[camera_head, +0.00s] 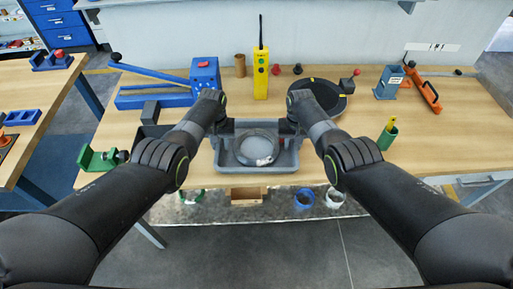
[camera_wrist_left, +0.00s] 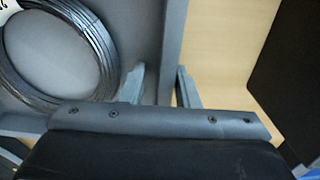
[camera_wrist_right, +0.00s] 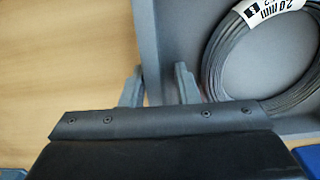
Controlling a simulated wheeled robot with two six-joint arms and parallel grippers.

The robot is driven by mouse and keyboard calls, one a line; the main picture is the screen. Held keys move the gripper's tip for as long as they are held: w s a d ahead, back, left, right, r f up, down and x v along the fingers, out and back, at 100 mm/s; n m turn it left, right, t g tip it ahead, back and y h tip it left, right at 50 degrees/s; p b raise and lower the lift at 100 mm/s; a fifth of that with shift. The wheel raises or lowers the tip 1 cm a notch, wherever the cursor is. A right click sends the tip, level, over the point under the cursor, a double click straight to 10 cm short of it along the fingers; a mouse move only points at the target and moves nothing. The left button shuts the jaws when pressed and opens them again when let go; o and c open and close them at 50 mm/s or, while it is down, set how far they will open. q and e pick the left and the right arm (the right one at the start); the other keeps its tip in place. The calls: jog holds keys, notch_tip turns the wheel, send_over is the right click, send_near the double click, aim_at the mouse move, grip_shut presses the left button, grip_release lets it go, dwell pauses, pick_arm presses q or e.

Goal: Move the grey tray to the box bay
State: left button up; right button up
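The grey tray (camera_head: 225,164) sits at the front middle of the wooden table, between my two grippers. A coil of dark wire (camera_head: 256,148) with a white label lies flat inside it. My left gripper (camera_wrist_left: 161,72) has one finger on each side of a tray side wall and looks shut on it. My right gripper (camera_wrist_right: 160,70) straddles the opposite side wall and also looks shut on it. Whether the tray touches the table or is slightly raised is hard to tell.
Behind stand a blue lever device (camera_head: 205,73), a yellow handheld unit (camera_head: 260,83) and a black round plate (camera_head: 325,92). A green holder (camera_head: 387,137) is at right, a green clamp (camera_head: 95,158) at left. The right front table is clear. A shelf below holds a cardboard box (camera_head: 246,196).

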pick_arm(q)
grip_shut()
pick_arm(e)
grip_shut()
pick_arm(q)
jog(key=shift+w+r, duration=0.1)
jog(key=shift+r, duration=0.1)
pick_arm(e)
jog(key=shift+w+r, duration=0.1)
jog(key=shift+r, duration=0.1)
